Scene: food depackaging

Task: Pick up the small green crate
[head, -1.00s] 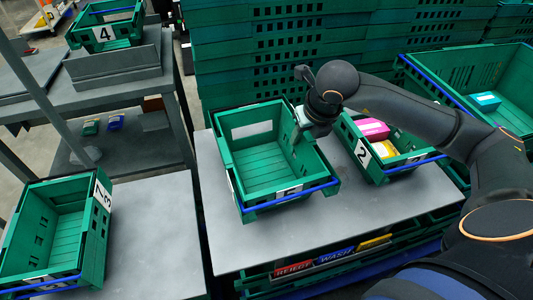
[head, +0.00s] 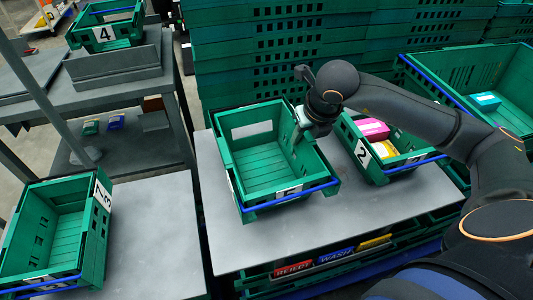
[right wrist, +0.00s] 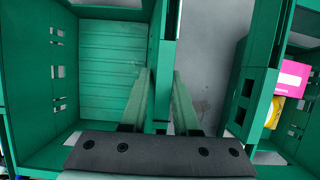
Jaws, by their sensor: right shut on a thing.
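An empty small green crate (head: 268,165) with a blue front bar stands on the grey table (head: 225,250) in the middle of the head view. My right gripper (head: 298,137) is at its right wall, pointing down. In the right wrist view the two fingers (right wrist: 162,85) straddle this wall of the crate (right wrist: 100,72), one inside and one outside, and the gripper is shut on it. The crate's base appears to rest on the table. My left gripper is not in view.
Crate 2 (head: 363,152), holding pink and yellow packs, stands close on the right. Another green crate (head: 95,240) is at the left. Tall stacked crates (head: 250,60) rise behind. A crate with a blue pack (head: 486,101) is at far right. The table's front is clear.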

